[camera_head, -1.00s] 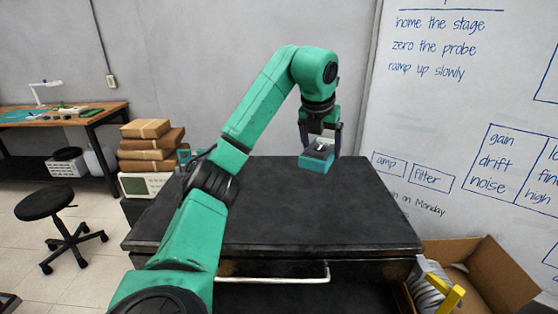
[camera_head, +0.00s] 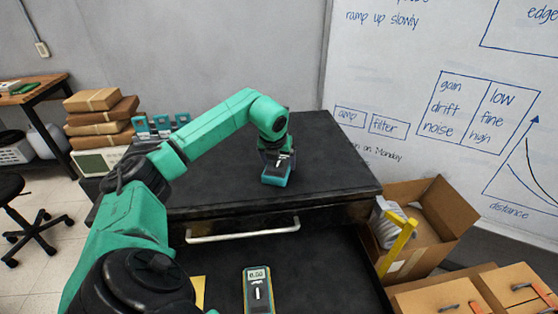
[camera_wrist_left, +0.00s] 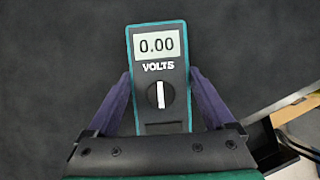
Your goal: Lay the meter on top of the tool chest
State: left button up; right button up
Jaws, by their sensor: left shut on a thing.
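The meter (camera_head: 276,176) is a teal-edged dark block with a display reading 0.00 and the word VOLTS in the left wrist view (camera_wrist_left: 158,68). My left gripper (camera_head: 277,160) is shut on its sides, with purple fingers around it in the wrist view (camera_wrist_left: 160,88). The meter is over the front right part of the dark tool chest top (camera_head: 225,185); whether it touches the top I cannot tell. My right gripper is not in view.
Teal devices (camera_head: 162,125) stand at the chest's back left. An open cardboard box (camera_head: 430,225) is at right. The chest top around the held meter is clear.

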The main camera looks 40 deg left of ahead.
pick_arm(q)
jog(key=o, duration=1.4)
jog(key=shift+o, duration=0.2)
jog(key=shift+r, duration=0.1)
jog(key=shift+s+d+r, duration=0.1)
jog(key=shift+r, duration=0.2)
jog(key=b+v, duration=0.1)
jog(key=v, duration=1)
jog(key=shift+b, duration=0.3)
jog(key=shift+s, duration=0.15)
